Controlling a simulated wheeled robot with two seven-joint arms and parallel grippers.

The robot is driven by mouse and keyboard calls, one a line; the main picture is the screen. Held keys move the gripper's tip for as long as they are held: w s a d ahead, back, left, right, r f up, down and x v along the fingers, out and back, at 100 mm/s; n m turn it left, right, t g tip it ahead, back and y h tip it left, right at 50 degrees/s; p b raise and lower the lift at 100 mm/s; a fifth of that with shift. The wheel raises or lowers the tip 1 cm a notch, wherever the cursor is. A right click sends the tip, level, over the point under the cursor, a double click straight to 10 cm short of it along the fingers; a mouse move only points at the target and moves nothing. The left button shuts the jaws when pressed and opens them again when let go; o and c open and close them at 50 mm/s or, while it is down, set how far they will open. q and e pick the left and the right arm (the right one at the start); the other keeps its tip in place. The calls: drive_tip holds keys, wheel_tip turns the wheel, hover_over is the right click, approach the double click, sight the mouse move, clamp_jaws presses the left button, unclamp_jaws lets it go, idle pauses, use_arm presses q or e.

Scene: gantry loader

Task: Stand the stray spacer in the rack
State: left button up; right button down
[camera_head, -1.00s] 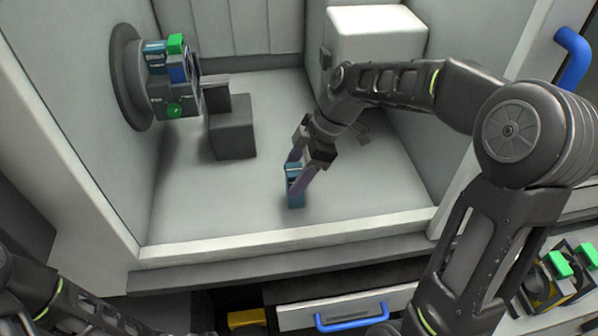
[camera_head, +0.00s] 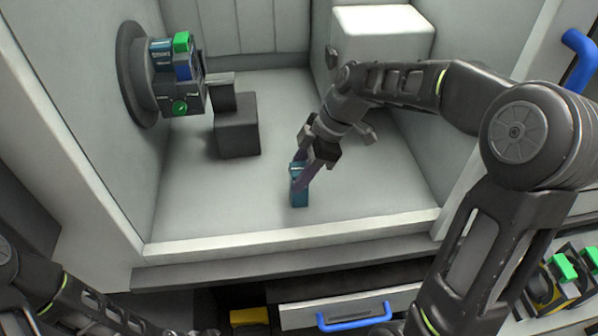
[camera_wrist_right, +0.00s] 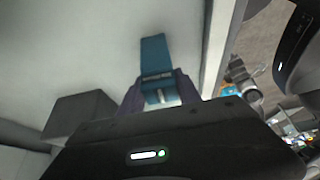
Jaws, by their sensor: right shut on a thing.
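The teal spacer (camera_head: 299,193) is upright inside the enclosure, near its front sill. My right gripper (camera_head: 301,178) comes down on it from above and is shut on its upper part. In the right wrist view the spacer (camera_wrist_right: 155,53) sticks out between the two purple fingers (camera_wrist_right: 160,97). I cannot tell whether its lower end touches the floor (camera_head: 260,190). My left arm shows at the lower left, but its gripper is out of view. No rack can be identified for certain.
A round chuck (camera_head: 137,75) on the left wall carries blue, green and dark blocks. A dark stepped block (camera_head: 237,138) stands left of my right gripper, and a white box (camera_head: 382,38) behind. A blue-handled drawer (camera_head: 290,317) is below; green-topped parts (camera_head: 566,268) lie at right.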

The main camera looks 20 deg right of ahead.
drive_tip(key=shift+d+r, duration=0.1)
drive_tip(key=shift+r, duration=0.1)
idle(0.6)
drive_tip(key=shift+r, duration=0.1)
drive_tip(key=shift+r+p, duration=1.85)
drive_tip(key=shift+r, duration=1.4)
drive_tip(key=m, duration=0.1)
drive_tip(key=f+m+t, duration=0.1)
drive_tip(key=f+m, duration=0.1)
drive_tip(key=shift+w+d+m+t+h, duration=0.25)
drive_tip(key=shift+m+t+h, duration=0.05)
drive_tip(key=shift+m, duration=0.1)
drive_tip(key=m, duration=0.1)
drive_tip(key=w+f+m+t+h, duration=0.1)
drive_tip(key=m, duration=0.1)
drive_tip(key=shift+w+a+m+t+h, duration=0.2)
drive_tip(key=shift+w+a+m+h, duration=0.3)
drive_tip(key=shift+m, duration=0.85)
drive_tip(key=shift+w+a+m+t+h, duration=0.25)
drive_tip(key=shift+w+m+h, duration=0.45)
drive_tip(key=shift+m, duration=0.7)
drive_tip(key=shift+w+a+m+t+h, duration=0.15)
drive_tip(key=shift+w+a+m+h, duration=0.4)
drive_tip(key=shift+m, duration=0.8)
